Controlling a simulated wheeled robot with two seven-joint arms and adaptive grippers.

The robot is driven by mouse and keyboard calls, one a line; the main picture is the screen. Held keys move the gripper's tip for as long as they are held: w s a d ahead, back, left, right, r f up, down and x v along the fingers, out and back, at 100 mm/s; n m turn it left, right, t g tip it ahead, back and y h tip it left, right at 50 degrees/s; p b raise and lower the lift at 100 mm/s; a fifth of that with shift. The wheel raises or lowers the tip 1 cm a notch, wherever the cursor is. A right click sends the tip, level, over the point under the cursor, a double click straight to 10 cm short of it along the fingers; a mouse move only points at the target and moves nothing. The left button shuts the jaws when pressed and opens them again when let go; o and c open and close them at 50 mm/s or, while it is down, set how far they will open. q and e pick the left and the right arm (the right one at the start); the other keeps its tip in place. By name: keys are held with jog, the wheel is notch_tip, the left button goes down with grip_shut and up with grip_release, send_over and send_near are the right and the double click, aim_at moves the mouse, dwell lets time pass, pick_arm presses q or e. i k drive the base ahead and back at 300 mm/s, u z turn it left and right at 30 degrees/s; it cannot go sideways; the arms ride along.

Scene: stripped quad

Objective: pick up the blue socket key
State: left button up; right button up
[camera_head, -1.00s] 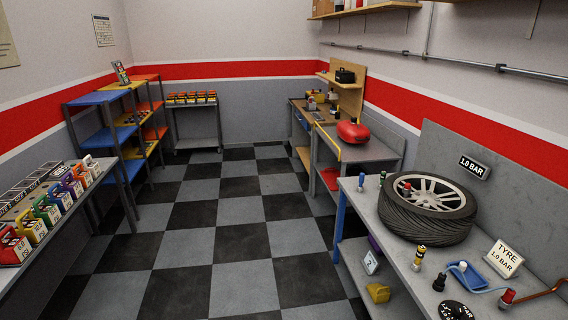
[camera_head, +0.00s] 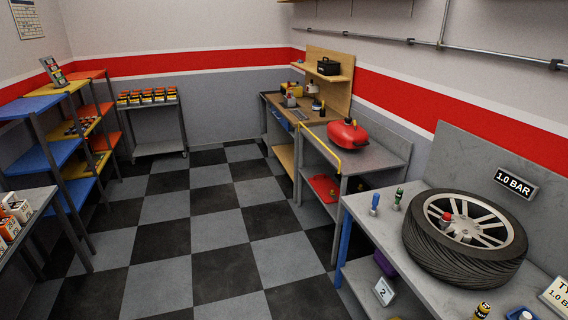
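A small upright blue piece (camera_head: 374,204), which looks like the blue socket key, stands near the left edge of the grey bench (camera_head: 385,243) at the right. A similar green piece (camera_head: 398,198) stands just to its right, apart from it. Both are small in the picture, so their fine shape cannot be told. Neither of my grippers is in view.
A tyre (camera_head: 465,262) lies on the bench right of the blue piece. A bench with a red can (camera_head: 347,136) stands beyond it. Shelves (camera_head: 50,155) and a side table (camera_head: 30,212) line the left. The checkered floor (camera_head: 190,235) between is clear.

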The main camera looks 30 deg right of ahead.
aim_at(374, 209)
jog(key=z, duration=0.2)
jog(key=i, duration=1.6)
jog(key=z, duration=1.35)
jog(key=i, duration=0.9)
jog(key=z, duration=1.05)
